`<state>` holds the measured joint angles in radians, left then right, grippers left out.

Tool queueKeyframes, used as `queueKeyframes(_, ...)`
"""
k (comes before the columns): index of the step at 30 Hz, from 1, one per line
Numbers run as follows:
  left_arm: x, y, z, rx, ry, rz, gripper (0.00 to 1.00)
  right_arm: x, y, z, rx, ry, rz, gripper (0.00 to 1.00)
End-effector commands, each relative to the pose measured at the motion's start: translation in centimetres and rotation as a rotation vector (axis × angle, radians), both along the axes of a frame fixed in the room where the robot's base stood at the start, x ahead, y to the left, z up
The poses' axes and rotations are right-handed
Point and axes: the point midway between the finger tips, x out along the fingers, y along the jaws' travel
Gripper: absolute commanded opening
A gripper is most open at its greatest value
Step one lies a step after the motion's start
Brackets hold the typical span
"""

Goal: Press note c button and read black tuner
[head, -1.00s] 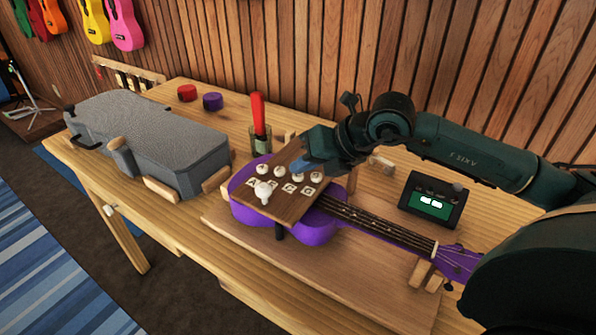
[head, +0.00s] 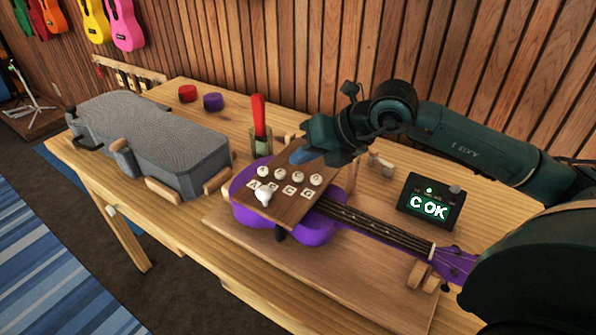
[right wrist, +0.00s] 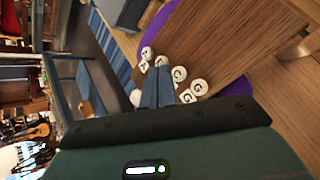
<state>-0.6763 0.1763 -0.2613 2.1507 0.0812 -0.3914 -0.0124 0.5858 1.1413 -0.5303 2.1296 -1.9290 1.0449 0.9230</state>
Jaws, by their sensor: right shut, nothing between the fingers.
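A purple ukulele (head: 318,227) lies on the workbench with a wooden button board (head: 290,207) across its body. The board carries white round buttons above the letter tiles A, E, C and G; the C button (head: 298,178) is the third from the left. The black tuner (head: 431,203) stands to the right, its green screen reading "C OK" with a green light lit above it. My right gripper (head: 307,156) is shut and empty, just above the far edge of the board. In the right wrist view its blue fingers (right wrist: 157,88) point at the buttons, partly covering them. My left gripper is not in view.
A grey ukulele case (head: 150,142) lies on the left of the bench. A jar with a red-handled tool (head: 259,113) stands behind the board. Red (head: 187,93) and purple (head: 213,102) round pieces sit at the back.

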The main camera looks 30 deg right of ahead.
Motion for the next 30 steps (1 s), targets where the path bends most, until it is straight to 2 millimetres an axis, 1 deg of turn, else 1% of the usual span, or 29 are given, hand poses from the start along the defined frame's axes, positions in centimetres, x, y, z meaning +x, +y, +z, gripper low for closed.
queueKeyframes(1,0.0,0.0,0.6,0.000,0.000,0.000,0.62,0.0,0.0,0.9,0.000,-0.002,0.001,0.00)
queueKeyframes(3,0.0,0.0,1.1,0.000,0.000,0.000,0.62,0.0,0.0,1.7,0.000,-0.002,0.000,0.00)
queueKeyframes(9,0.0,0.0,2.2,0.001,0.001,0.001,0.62,0.0,0.0,3.7,0.000,-0.002,0.000,0.00)
queueKeyframes(11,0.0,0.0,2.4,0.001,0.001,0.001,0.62,0.0,0.0,4.0,0.002,-0.002,0.000,0.00)
queueKeyframes(30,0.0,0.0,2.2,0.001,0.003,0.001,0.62,0.0,0.0,4.0,0.001,-0.001,0.000,0.00)
